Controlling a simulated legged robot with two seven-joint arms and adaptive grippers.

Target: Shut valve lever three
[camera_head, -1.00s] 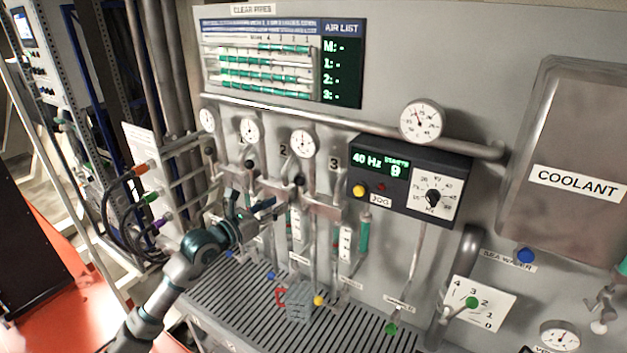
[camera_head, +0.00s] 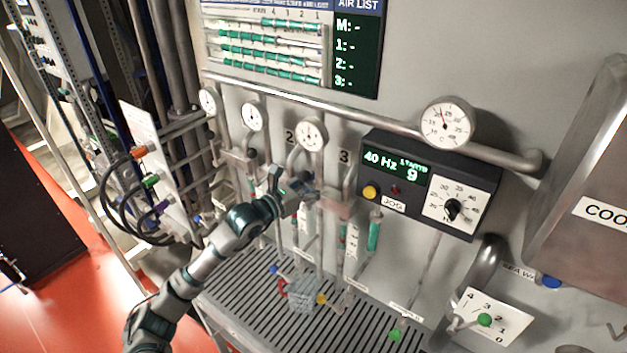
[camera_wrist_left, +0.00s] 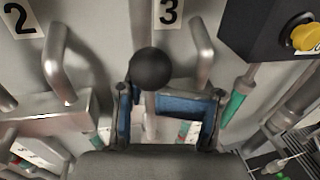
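My left gripper (camera_head: 294,182) is in front of the pipe row, just left of the label 3 (camera_head: 343,157). In the left wrist view the gripper (camera_wrist_left: 170,105) has its two blue-padded fingers apart. A round black knob (camera_wrist_left: 152,68), which looks like the end of the lever under label 3 (camera_wrist_left: 169,13), shows between and slightly beyond the fingers, nearer the left one. I cannot tell whether a finger touches it. The lever's shaft is hidden behind the knob. In the head view the gripper covers this lever. My right gripper is not in view.
A dark control box (camera_head: 425,185) with a yellow button (camera_head: 370,192) juts out right of the gripper. Label 2 and a bent pipe (camera_wrist_left: 58,62) lie to the left in the wrist view. A slatted grate (camera_head: 250,290) is below.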

